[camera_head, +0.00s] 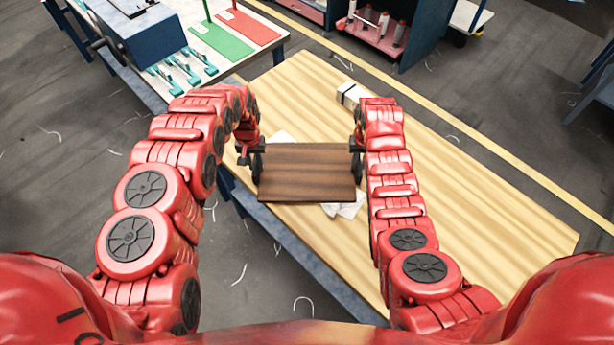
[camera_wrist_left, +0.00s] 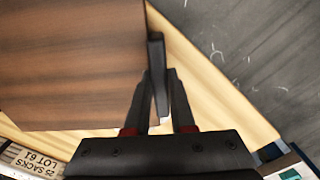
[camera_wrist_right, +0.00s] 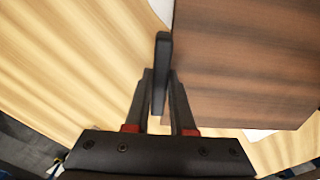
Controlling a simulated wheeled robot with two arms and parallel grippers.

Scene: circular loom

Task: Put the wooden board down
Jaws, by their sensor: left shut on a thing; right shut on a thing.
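The dark brown wooden board (camera_head: 306,172) is held level between my two grippers over the light wooden table (camera_head: 440,175). My left gripper (camera_head: 257,160) is shut on a black upright piece at the board's left side, and the left wrist view shows this grip (camera_wrist_left: 160,95). My right gripper (camera_head: 357,155) is shut on a similar black piece at the right side, also seen in the right wrist view (camera_wrist_right: 160,95). White cloth or sacks (camera_head: 348,207) stick out from under the board's right front and back edges. The height of the gap below the board cannot be told.
A white block with a dark band (camera_head: 350,93) lies behind my right gripper. A label reading "25 SACKS LOT 61" (camera_wrist_left: 32,160) shows in the left wrist view. A side table with green (camera_head: 220,40) and red (camera_head: 248,26) panels stands back left. The table's right side is clear.

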